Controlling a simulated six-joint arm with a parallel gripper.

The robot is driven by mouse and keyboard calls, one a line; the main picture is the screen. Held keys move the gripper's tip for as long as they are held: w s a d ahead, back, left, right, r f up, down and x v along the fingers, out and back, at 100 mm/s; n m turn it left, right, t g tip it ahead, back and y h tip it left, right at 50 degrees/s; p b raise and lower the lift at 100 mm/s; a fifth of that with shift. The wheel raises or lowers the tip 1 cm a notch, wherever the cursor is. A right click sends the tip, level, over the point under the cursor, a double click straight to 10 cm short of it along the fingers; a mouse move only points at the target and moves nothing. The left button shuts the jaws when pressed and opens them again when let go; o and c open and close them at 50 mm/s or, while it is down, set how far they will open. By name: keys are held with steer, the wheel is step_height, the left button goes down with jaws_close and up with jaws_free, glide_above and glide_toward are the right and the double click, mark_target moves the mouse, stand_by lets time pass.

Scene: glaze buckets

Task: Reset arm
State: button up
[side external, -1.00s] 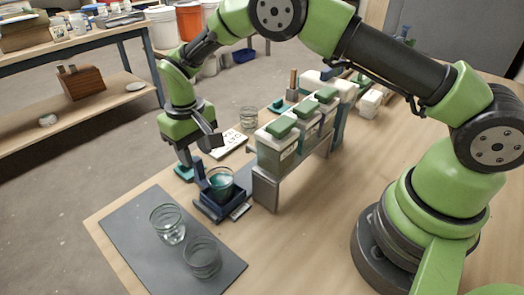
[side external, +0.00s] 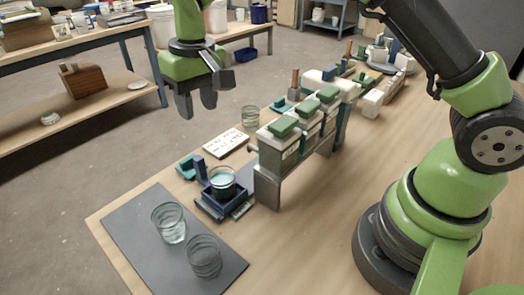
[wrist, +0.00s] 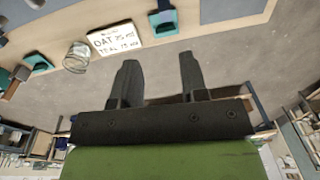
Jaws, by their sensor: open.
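My gripper (side external: 197,103) is open and empty, raised above the table's far left edge, with its fingers pointing down. In the wrist view its two dark fingers (wrist: 158,80) stand apart with only grey floor between them. A glass (side external: 222,181) with teal liquid stands in a dark blue holder (side external: 208,208) on the table. Two clear glasses, one at the left (side external: 169,223) and one nearer the front (side external: 204,257), stand on a dark grey mat (side external: 130,222).
A row of pale buckets with green lids (side external: 283,127) stands on a grey rack (side external: 267,188). A white card (side external: 226,143) with writing and another clear glass (side external: 250,117) are behind the holder. The table (side external: 300,240) is bare at the front right.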

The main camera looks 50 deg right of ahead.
steer(key=s+d+r+m+t+y, duration=0.1)
steer(key=s+d+r+t, duration=0.15)
steer(key=s+r, duration=0.55)
steer(key=s+d+r+m+t, duration=0.1)
steer(key=s+d+r+t, duration=0.1)
steer(key=s+d+r, duration=0.4)
steer(key=s+a+m+t, duration=0.1)
steer(key=s+t, duration=0.1)
steer(key=s, duration=0.8)
steer(key=shift+s+f, duration=0.3)
steer(key=shift+s, duration=0.1)
